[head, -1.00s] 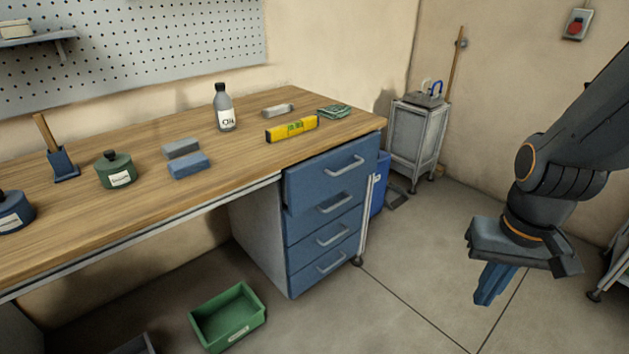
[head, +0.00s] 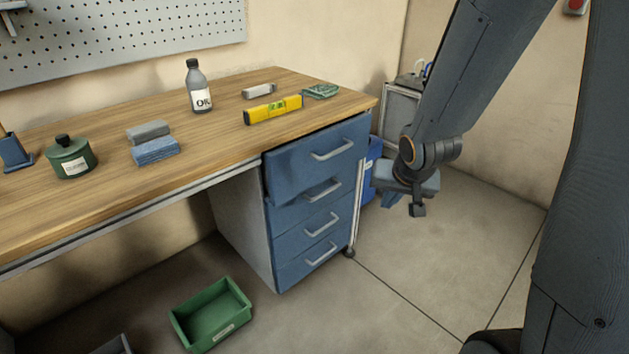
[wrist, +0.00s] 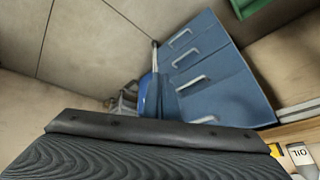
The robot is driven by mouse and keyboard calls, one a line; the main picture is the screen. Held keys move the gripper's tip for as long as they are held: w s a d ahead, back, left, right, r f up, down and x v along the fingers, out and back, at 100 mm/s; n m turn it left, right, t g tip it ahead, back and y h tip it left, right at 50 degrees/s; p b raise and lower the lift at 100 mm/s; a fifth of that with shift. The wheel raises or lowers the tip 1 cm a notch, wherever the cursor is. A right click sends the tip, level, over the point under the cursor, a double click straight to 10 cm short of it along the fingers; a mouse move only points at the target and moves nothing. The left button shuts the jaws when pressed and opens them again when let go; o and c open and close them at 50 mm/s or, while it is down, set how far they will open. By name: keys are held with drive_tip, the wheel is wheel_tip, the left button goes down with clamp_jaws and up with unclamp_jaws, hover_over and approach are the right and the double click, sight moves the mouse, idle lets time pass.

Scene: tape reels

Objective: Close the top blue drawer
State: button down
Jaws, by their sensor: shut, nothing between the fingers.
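The top blue drawer (head: 300,160) is in the cabinet under the right end of the workbench. It stands partly out, its front proud of the drawers below. Its grey bar handle (head: 333,150) faces me. The wrist view also shows the top drawer (wrist: 232,100), with its handle just above the dark gripper body. My gripper (head: 389,201) is shut and empty, pointing down to the right of the drawer front and apart from it in the picture. Its fingers are hidden in the wrist view.
Several lower blue drawers (head: 318,226) look shut. A yellow level (head: 273,109) and an oil bottle (head: 199,90) stand on the workbench (head: 222,125). A green bin (head: 212,315) is on the floor. A blue container (head: 370,172) is beside the cabinet.

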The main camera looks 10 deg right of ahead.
drive_tip(key=w+f+m+t+y+b, duration=0.35)
drive_tip(key=w+f+b, duration=0.3)
drive_tip(key=w, duration=0.55)
drive_tip(key=m+t+y+b, duration=0.4)
drive_tip(key=t+y+b, duration=0.15)
drive_tip(key=y, duration=0.25)
approach(312, 165)
drive_tip(key=shift+h, duration=0.25)
drive_tip(key=b+x, duration=0.2)
drive_tip(key=x, duration=0.4)
drive_tip(key=shift+a, duration=0.2)
drive_tip(key=shift+w, duration=0.1)
drive_tip(key=p+x, duration=0.1)
drive_tip(key=x, duration=0.3)
drive_tip(key=shift+w+a, duration=0.3)
drive_tip(key=shift+w+r, duration=0.1)
drive_tip(key=shift+a, duration=0.1)
